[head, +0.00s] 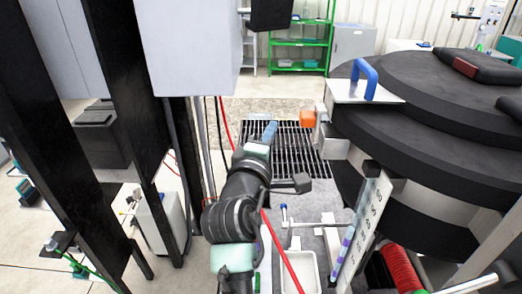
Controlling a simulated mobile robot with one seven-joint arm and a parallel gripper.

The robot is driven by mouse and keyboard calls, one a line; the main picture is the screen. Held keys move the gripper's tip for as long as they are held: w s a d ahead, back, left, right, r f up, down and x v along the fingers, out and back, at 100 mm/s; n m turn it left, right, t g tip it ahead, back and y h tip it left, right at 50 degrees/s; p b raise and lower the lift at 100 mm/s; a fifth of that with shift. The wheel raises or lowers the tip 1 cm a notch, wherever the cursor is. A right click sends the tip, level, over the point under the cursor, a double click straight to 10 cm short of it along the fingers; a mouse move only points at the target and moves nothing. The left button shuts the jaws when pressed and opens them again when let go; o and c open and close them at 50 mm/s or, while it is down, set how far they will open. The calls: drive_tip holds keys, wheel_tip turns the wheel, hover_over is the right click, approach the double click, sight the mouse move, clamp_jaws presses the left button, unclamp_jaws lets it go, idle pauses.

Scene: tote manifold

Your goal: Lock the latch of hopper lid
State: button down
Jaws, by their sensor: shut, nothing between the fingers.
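The hopper (350,175) is a large black round body on the right, with a dark round lid (440,95) on top. A blue handle (369,76) stands on a pale metal plate at the lid's left edge. An orange piece (307,118) with grey metal blocks sits at the hopper's left side; it looks like the latch, but its lock state is unclear. My arm reaches up from the bottom centre. My gripper (269,131), a small blue-tipped end, is left of the orange piece, apart from it. It appears shut and empty; its fingers are hard to make out.
A grey box (187,47) hangs at the upper left beside dark posts (118,85). A floor grating (300,142) lies behind the arm. A white scale plate (362,225), a red hose (280,255) and a white tray (287,272) crowd the lower middle.

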drive_tip(key=b+v, duration=0.1)
drive_tip(key=v, duration=0.4)
drive_tip(key=shift+a, duration=0.1)
drive_tip(key=shift+a, duration=0.1)
